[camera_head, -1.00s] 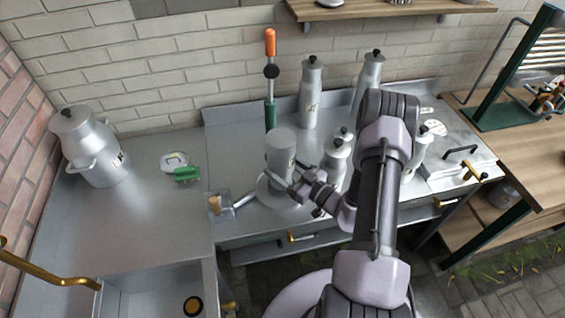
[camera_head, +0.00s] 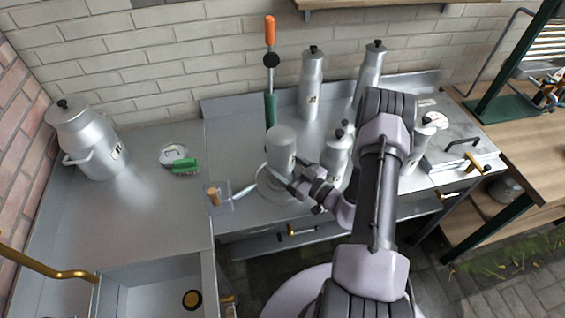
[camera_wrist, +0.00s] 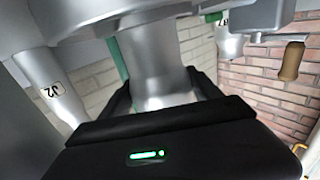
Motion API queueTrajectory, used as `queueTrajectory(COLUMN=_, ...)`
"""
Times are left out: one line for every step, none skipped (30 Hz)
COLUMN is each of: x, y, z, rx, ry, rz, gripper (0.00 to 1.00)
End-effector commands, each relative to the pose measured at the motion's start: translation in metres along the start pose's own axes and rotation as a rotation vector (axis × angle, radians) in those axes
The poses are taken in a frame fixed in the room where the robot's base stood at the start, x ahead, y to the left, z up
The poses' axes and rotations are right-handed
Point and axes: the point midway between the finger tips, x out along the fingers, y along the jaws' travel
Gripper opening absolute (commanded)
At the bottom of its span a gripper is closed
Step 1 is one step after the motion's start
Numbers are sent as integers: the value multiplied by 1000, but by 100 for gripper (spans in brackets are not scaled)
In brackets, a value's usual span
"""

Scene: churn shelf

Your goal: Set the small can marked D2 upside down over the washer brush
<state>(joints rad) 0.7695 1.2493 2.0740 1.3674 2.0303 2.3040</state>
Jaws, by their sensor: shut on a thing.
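A small grey can (camera_head: 281,148) is upside down in my gripper (camera_head: 291,179), its wide flat base up and narrower part down. In the wrist view the can (camera_wrist: 155,65) stands between the two dark jaws (camera_wrist: 162,90), which are shut on it. The D2 mark cannot be read on it.
A post with an orange handle (camera_head: 270,32) stands just behind. Tall cans (camera_head: 311,85) and shorter cans (camera_head: 334,160) stand to the right, close to my arm. The left counter is mostly clear.

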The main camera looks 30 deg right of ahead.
Motion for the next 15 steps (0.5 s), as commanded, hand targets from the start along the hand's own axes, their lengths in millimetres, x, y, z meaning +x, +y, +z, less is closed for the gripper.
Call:
queueTrajectory(x=0, y=0, z=1, rx=0, ry=0, rz=0, gripper=24)
queueTrajectory(x=0, y=0, z=1, rx=0, ry=0, rz=0, gripper=24)
queueTrajectory(x=0, y=0, z=2, rx=0, ry=0, rz=0, gripper=74)
queueTrajectory(x=0, y=0, z=1, rx=0, ry=0, rz=0, gripper=80)
queueTrajectory(x=0, y=0, z=1, rx=0, ry=0, rz=0, gripper=86)
queueTrajectory(x=0, y=0, z=1, rx=0, ry=0, rz=0, gripper=94)
queueTrajectory(x=0, y=0, z=1, rx=0, ry=0, rz=0, gripper=98)
queueTrajectory(x=0, y=0, z=1, rx=0, ry=0, rz=0, gripper=98)
queueTrajectory(x=0, y=0, z=1, rx=0, ry=0, rz=0, gripper=98)
queueTrajectory(x=0, y=0, z=1, rx=0, ry=0, rz=0, gripper=98)
queueTrajectory(x=0, y=0, z=1, rx=0, ry=0, rz=0, gripper=98)
queueTrajectory(x=0, y=0, z=1, rx=0, ry=0, rz=0, gripper=98)
queueTrajectory(x=0, y=0, z=1, rx=0, ry=0, rz=0, gripper=98)
queueTrajectory(x=0, y=0, z=1, rx=0, ry=0, rz=0, gripper=98)
queueTrajectory(x=0, y=0, z=1, rx=0, ry=0, rz=0, gripper=98)
